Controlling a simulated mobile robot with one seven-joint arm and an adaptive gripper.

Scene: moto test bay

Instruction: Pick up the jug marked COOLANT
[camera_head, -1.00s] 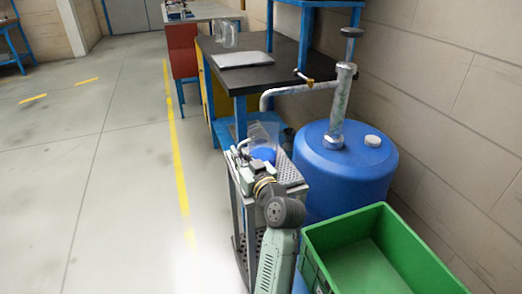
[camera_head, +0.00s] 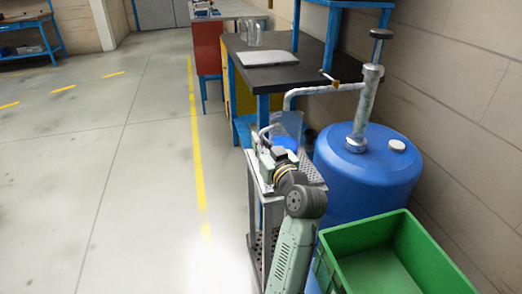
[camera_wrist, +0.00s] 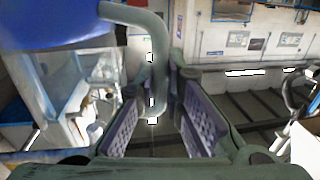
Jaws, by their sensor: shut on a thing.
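A clear jug (camera_head: 287,126) with blue liquid is at the stand's top in the head view, partly hidden by my gripper. No marking on it is legible. My gripper (camera_head: 270,158) is at its near left side. In the wrist view, my gripper's ribbed fingers (camera_wrist: 155,120) are shut on the jug's grey curved handle (camera_wrist: 152,45). The jug's clear body (camera_wrist: 80,75) is left of the fingers, with blue at upper left. A small gap under the jug cannot be made out clearly.
The perforated metal stand (camera_head: 313,172) is beside a blue drum (camera_head: 365,190) with an upright pump. A green crate (camera_head: 335,262) is in front. A dark bench (camera_head: 300,75) behind bears a flat tray (camera_head: 268,58) and clear jugs (camera_head: 250,35). The floor at left is open.

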